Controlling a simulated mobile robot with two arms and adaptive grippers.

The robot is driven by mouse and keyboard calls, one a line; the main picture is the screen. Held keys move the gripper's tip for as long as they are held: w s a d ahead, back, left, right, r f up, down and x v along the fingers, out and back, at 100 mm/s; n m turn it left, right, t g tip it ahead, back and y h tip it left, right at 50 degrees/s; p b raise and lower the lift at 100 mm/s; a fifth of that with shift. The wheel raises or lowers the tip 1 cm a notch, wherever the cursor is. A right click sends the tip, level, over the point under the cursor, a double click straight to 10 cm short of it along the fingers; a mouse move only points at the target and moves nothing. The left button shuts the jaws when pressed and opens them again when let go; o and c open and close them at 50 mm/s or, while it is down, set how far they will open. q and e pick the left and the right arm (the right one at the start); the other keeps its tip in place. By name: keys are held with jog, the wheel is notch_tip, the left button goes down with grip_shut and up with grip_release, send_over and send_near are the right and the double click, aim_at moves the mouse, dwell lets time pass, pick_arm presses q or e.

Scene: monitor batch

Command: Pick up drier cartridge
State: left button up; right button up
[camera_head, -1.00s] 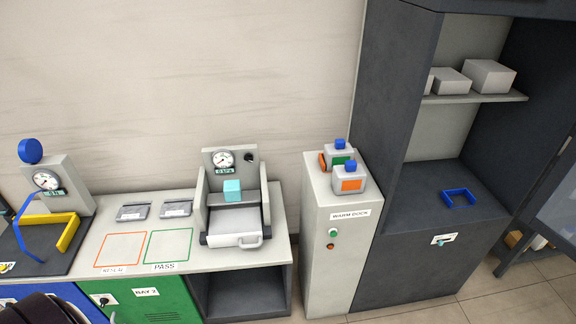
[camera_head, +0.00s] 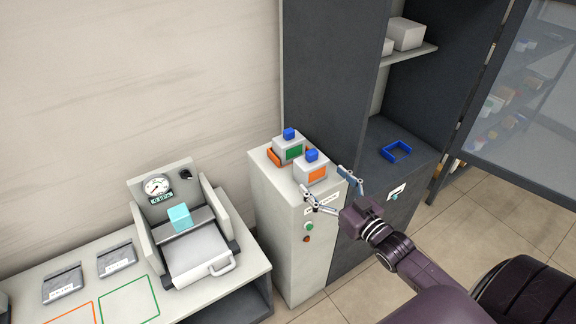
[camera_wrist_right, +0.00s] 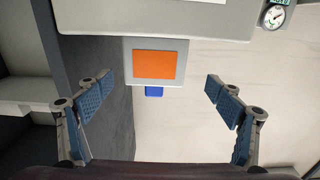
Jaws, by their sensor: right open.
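No part in view is labelled as a drier cartridge. A white box with an orange panel and a blue top knob (camera_head: 307,174) stands on the front of the warm dock's top. A similar box with a green panel and blue knob (camera_head: 286,147) stands just behind it. My right gripper (camera_head: 325,184) is open and empty in front of the orange-panel box, with its fingers spread to either side. In the right wrist view the orange panel (camera_wrist_right: 155,64) and blue knob (camera_wrist_right: 154,91) show between the spread fingers, apart from them. My left gripper is not in view.
The white dock cabinet (camera_head: 277,222) stands against a dark cupboard (camera_head: 325,80). A blue U-shaped bracket (camera_head: 396,151) lies on the cupboard's ledge. A gauge fixture with a cyan block (camera_head: 179,217) stands on the bench at left. Floor is open at lower right.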

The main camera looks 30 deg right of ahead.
aim_at(311, 166)
jog(key=shift+w+d, duration=0.15)
jog(key=shift+w, duration=0.6)
jog(key=shift+w+f+p, duration=0.15)
jog(key=shift+w+p, duration=0.05)
jog(key=shift+w, duration=1.2)
jog(key=shift+w+f+p, duration=0.1)
jog(key=shift+w+p, duration=0.05)
jog(key=shift+w, duration=1.2)
jog(key=c, duration=1.4)
